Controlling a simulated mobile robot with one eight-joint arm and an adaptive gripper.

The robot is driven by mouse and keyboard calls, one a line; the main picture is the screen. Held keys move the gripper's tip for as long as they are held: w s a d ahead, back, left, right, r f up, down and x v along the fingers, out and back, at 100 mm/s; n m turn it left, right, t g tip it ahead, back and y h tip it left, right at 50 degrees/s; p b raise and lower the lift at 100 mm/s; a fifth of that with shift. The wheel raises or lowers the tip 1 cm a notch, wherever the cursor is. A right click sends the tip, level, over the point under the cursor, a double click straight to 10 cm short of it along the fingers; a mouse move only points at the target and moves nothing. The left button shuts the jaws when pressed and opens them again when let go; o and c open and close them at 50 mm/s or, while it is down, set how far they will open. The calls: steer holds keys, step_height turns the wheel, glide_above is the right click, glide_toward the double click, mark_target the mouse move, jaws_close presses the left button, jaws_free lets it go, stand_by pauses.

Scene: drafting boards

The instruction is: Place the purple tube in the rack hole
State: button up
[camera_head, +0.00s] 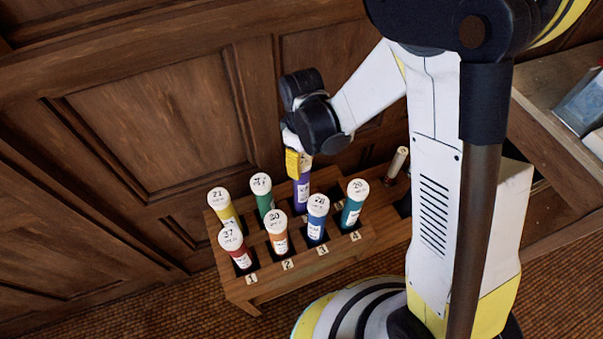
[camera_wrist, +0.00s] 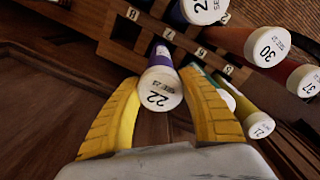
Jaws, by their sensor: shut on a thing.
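The purple tube (camera_head: 302,194) has a white cap marked 22, seen in the wrist view (camera_wrist: 160,90). My gripper (camera_head: 298,165) is shut on it near the cap, with a yellow finger on each side (camera_wrist: 163,78). The tube stands roughly upright at the back row of the wooden rack (camera_head: 240,292), between a green tube (camera_head: 263,198) and a teal tube (camera_head: 351,212). Its lower end is at the rack's top, partly behind a blue tube; I cannot tell how deep it sits in a hole.
Other capped tubes stand close by in the rack: yellow (camera_head: 229,213), red (camera_head: 240,257), orange (camera_head: 279,242) and blue (camera_head: 316,229). Wood panelling (camera_head: 150,120) rises close behind the rack. A wooden bench (camera_head: 560,150) is at right.

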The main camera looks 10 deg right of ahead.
mark_target(301, 188)
steer(key=shift+f+b, duration=0.75)
steer(key=shift+f, duration=1.1)
steer(key=shift+f, duration=0.2)
steer(key=o, duration=1.4)
steer(key=shift+c, duration=0.2)
steer(key=shift+r, duration=0.1)
steer(key=shift+r, duration=0.1)
